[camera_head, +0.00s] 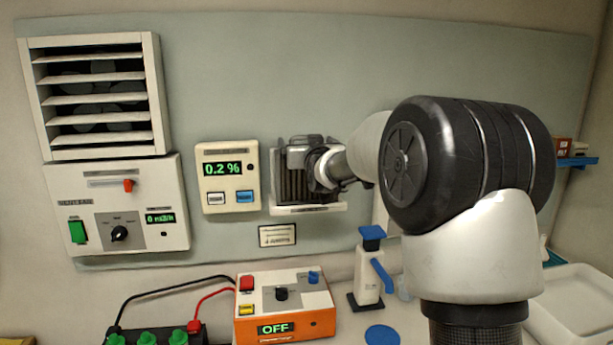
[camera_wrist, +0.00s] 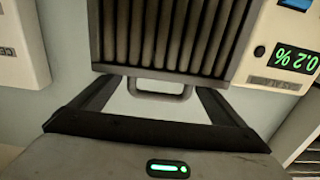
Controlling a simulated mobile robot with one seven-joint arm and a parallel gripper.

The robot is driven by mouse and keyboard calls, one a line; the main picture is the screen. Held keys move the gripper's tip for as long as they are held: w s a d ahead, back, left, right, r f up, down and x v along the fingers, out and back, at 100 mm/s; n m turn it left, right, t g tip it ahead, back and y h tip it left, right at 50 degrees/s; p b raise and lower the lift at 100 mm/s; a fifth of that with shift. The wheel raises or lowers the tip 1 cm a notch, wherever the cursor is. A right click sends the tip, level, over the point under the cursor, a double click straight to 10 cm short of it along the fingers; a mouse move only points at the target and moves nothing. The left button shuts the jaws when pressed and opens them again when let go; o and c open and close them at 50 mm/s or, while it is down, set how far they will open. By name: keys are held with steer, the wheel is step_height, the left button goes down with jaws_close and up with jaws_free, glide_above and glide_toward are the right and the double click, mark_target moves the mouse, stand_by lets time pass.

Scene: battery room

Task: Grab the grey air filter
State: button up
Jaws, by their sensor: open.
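The grey air filter (camera_head: 293,187) is a dark pleated block in a shallow light holder (camera_head: 318,209) on the wall panel. In the wrist view the filter (camera_wrist: 170,35) fills the top, its pleats running lengthwise. Its grey loop handle (camera_wrist: 160,95) points toward my gripper. My gripper (camera_wrist: 158,88) is open, one dark finger on each side of the handle, with visible gaps between. In the head view my gripper (camera_head: 306,143) is in front of the filter's upper part and hides some of it.
A meter reading 0.2 % (camera_head: 228,177) is mounted close left of the filter. A vent fan (camera_head: 97,95) and its control box (camera_head: 117,205) are farther left. Below are an orange supply box (camera_head: 283,303) reading OFF and a white bottle (camera_head: 368,275). A white tray (camera_head: 575,305) stands right.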

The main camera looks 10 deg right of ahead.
steer(key=c, duration=1.6)
steer(key=shift+r, duration=0.1)
steer(key=shift+c, duration=0.7)
steer(key=shift+r, duration=0.1)
